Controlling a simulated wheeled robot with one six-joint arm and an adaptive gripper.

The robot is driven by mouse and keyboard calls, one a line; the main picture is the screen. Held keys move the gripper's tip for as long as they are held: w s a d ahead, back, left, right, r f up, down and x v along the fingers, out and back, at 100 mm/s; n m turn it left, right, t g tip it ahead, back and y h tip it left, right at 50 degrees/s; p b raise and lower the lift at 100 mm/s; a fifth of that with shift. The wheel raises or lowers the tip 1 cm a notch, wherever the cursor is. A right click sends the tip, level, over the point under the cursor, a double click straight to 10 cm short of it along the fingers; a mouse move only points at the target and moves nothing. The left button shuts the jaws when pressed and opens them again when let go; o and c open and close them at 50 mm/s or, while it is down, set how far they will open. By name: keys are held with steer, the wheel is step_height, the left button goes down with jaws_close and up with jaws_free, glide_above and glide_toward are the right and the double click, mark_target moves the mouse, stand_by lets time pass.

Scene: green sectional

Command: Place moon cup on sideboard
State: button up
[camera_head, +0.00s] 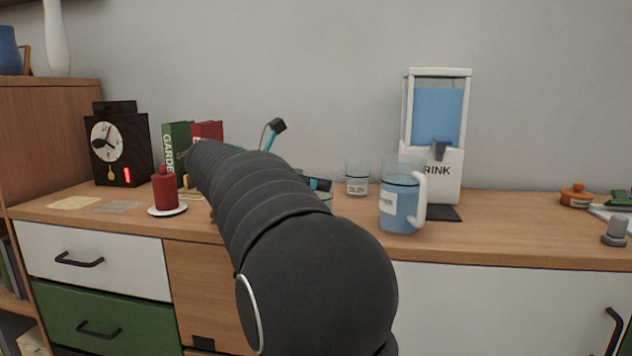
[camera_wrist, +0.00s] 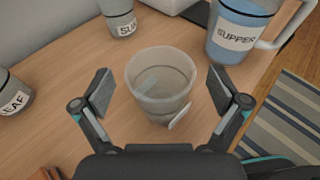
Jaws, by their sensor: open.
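A clear, slightly frosted cup (camera_wrist: 158,100) stands upright on the wooden sideboard top (camera_wrist: 60,105) in the wrist view. Its label faces away and cannot be read, so I cannot confirm that it is the moon cup. My gripper (camera_wrist: 161,90) is open, with one finger on each side of this cup and visible gaps between. In the head view my arm hides most of the cup, and the gripper shows only in part. The sideboard (camera_head: 520,232) also shows in the head view.
Close by are a cup labelled SUN (camera_wrist: 121,18), a cup labelled LEAF (camera_wrist: 14,95) and a blue-filled SUPPER pitcher (camera_wrist: 240,30). A drink dispenser (camera_head: 436,120) stands behind the pitcher. A red candle (camera_head: 165,187) and a clock (camera_head: 118,147) are at left.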

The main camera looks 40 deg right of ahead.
steer(key=p+v, duration=0.1)
steer(key=v, duration=0.9)
steer(key=shift+a, duration=0.25)
steer(key=shift+r, duration=0.1)
steer(key=s+a+f+m+t+y, duration=0.3)
steer(key=s+a+f+m+y, duration=0.4)
steer(key=s+a+f, duration=0.3)
steer(key=s+a+f+m+t+y, duration=0.3)
steer(key=s+a+f+m+y, duration=0.4)
steer(key=f, duration=0.9)
steer(key=shift+s+a+f+m+t+y, duration=0.35)
steer(key=shift+s+a+m, duration=1.2)
steer(key=shift+s, duration=1.2)
